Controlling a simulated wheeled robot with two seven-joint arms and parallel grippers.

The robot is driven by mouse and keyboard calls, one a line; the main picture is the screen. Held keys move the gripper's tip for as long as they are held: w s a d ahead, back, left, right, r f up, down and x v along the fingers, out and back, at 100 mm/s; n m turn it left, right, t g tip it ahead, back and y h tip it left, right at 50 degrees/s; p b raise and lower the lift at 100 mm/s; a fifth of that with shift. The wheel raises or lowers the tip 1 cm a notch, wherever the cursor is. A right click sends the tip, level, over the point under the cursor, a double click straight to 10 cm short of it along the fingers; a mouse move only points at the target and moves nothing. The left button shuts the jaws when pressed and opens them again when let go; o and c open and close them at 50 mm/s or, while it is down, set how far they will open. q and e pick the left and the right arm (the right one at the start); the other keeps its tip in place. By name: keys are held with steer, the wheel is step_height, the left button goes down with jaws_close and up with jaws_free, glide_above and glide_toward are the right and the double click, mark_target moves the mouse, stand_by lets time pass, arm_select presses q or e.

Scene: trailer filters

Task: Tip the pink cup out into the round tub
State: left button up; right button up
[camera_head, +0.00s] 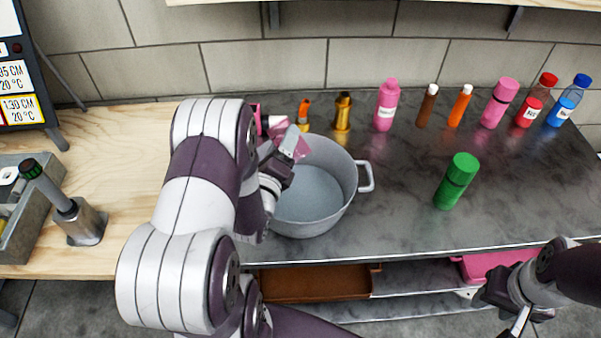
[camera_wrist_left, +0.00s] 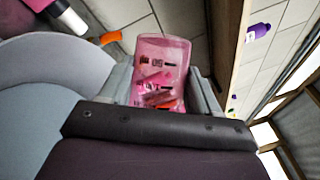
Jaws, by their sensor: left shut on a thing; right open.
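The pink cup (camera_wrist_left: 160,62) is translucent, with dark and red marks, in the left wrist view. My left gripper (camera_wrist_left: 163,88) is shut on it, with a finger on each side. In the head view, part of the cup (camera_head: 299,142) shows at the far left rim of the round grey tub (camera_head: 316,192), and my left gripper (camera_head: 287,152) is over the tub's left side. The tub also shows in the left wrist view (camera_wrist_left: 35,90). I cannot tell whether anything is leaving the cup. My right gripper (camera_head: 517,318) is open, low at the right, in front of the counter.
A pink bottle (camera_head: 386,106), a green bottle (camera_head: 457,181) and several other bottles stand on the dark counter (camera_head: 410,215) right of the tub. A gold container (camera_head: 343,112) and an orange one (camera_head: 303,112) stand behind it. A grey bin (camera_head: 35,215) is at the far left.

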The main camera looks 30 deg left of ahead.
arm_select(q)
steer(key=shift+s+d+r+m+t+b, duration=0.1)
steer(key=shift+d+m+t+b, duration=0.2)
steer(key=shift+m+b, duration=0.3)
steer(key=shift+s+d+r+m+t+b, duration=0.1)
steer(key=shift+d+m+t+b, duration=0.2)
steer(key=shift+m+b, duration=0.3)
stand_by(0.5)
steer(key=shift+a, duration=0.1)
stand_by(0.8)
